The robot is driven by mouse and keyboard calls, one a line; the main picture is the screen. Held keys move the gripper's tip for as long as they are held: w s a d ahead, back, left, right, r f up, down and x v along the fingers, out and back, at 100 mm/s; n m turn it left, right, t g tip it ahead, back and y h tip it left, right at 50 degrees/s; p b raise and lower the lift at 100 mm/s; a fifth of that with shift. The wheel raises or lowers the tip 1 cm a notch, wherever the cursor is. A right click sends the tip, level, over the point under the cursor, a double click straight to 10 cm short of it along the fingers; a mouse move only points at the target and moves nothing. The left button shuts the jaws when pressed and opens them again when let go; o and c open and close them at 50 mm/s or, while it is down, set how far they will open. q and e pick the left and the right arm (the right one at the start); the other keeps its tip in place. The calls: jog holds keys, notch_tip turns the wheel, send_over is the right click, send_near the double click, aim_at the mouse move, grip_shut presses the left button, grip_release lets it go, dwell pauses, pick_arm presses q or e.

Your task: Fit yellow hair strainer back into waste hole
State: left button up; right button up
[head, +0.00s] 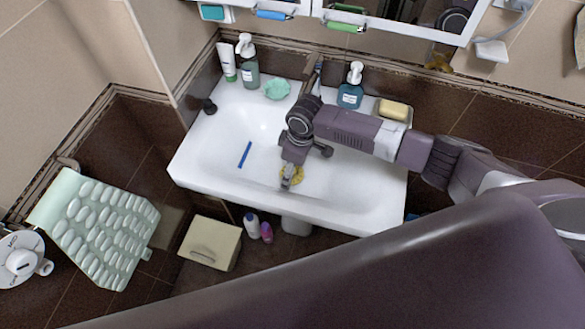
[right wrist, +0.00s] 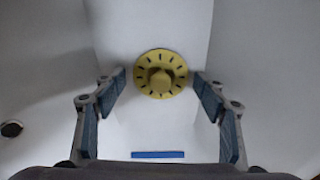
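The yellow hair strainer (right wrist: 160,74) is a round disc with dark slots and a central knob. It lies in the white washbasin (head: 215,150); part of it (head: 297,177) shows beside my right gripper (head: 289,181) in the head view. In the right wrist view the right gripper (right wrist: 158,84) is open, with one finger to each side of the strainer; I see no clear contact. A dark round opening (right wrist: 12,129), apparently the waste hole, is at the left edge of that view, apart from the strainer. My left gripper is not in view.
A pump bottle (head: 350,94), yellow soap (head: 394,110), green bottle (head: 249,68) and tube (head: 227,63) stand along the back rim.

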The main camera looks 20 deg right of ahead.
aim_at(297, 175)
jog(key=shift+o, duration=0.2)
notch_tip(297, 175, up, 12)
jog(key=d, duration=0.1)
jog(key=shift+s, duration=0.45)
jog(key=shift+f, duration=0.1)
dwell(0.4)
